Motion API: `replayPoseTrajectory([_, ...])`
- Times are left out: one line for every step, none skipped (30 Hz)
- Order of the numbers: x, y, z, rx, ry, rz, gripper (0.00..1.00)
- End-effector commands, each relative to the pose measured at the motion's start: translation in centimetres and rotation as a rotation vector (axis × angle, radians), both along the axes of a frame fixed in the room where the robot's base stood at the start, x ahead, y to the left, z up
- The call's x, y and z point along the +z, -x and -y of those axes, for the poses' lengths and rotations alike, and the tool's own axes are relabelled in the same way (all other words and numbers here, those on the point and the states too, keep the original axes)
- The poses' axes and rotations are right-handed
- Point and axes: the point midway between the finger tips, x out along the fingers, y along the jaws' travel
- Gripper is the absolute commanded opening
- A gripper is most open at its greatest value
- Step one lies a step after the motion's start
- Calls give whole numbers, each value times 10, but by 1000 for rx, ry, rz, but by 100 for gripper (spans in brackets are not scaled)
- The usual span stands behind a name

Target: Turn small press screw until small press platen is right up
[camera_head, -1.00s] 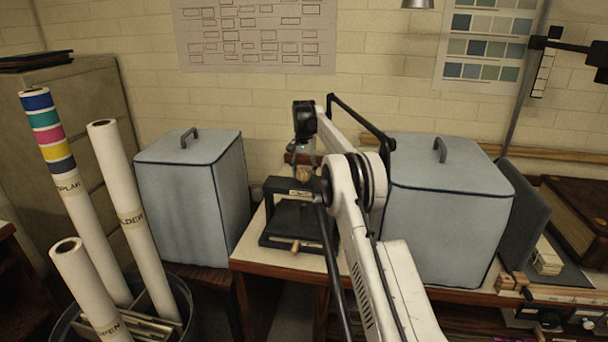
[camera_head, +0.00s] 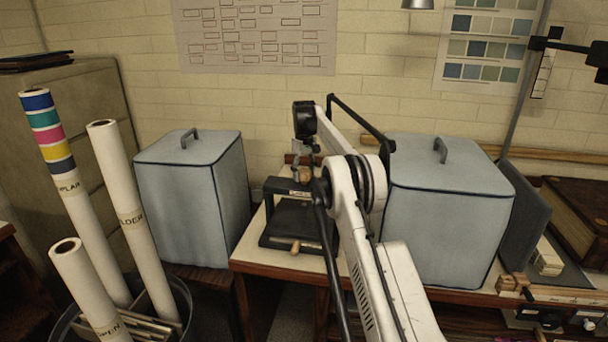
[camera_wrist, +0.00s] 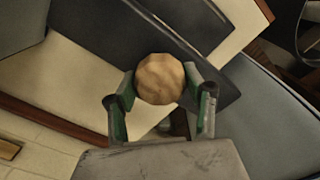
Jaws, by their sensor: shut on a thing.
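The small press (camera_head: 268,239) is a dark frame on the light tabletop, with a flat dark bed and a wooden handle (camera_head: 295,246) at its front. A round wooden knob (camera_head: 306,174) tops its screw at the crossbeam (camera_head: 285,187). My gripper (camera_head: 304,165) comes down on the knob from above. In the wrist view, the green-padded fingers of my gripper (camera_wrist: 160,88) close on either side of the tan knob (camera_wrist: 160,76). The platen's height is hard to tell under the crossbeam, and my arm covers the press's right side.
A grey-blue covered box (camera_head: 190,200) stands left of the press and another (camera_head: 445,215) stands right, close to my arm. Paper rolls (camera_head: 135,200) rise from a bin at the front left. The brick wall (camera_head: 260,105) is close behind.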

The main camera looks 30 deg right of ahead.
Motion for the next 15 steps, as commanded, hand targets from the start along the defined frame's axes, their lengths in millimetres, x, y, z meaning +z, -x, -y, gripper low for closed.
replayPoseTrajectory([0,0,0,42,0,1,20])
replayPoseTrajectory([0,0,0,71,0,1,20])
replayPoseTrajectory([0,0,0,109,1,1,20])
replayPoseTrajectory([0,0,0,137,1,1,20])
replayPoseTrajectory([0,0,0,166,1,1,20])
replayPoseTrajectory([0,0,0,204,1,1,20])
replayPoseTrajectory([0,0,0,232,1,1,20])
replayPoseTrajectory([1,0,0,261,1,1,20])
replayPoseTrajectory([1,0,0,299,1,1,20])
replayPoseTrajectory([1,0,0,327,1,1,20])
replayPoseTrajectory([1,0,0,354,1,1,20])
replayPoseTrajectory([1,0,0,391,1,1,20])
replayPoseTrajectory([1,0,0,417,1,1,20])
replayPoseTrajectory([1,0,0,443,1,1,20])
replayPoseTrajectory([1,0,0,477,1,1,20])
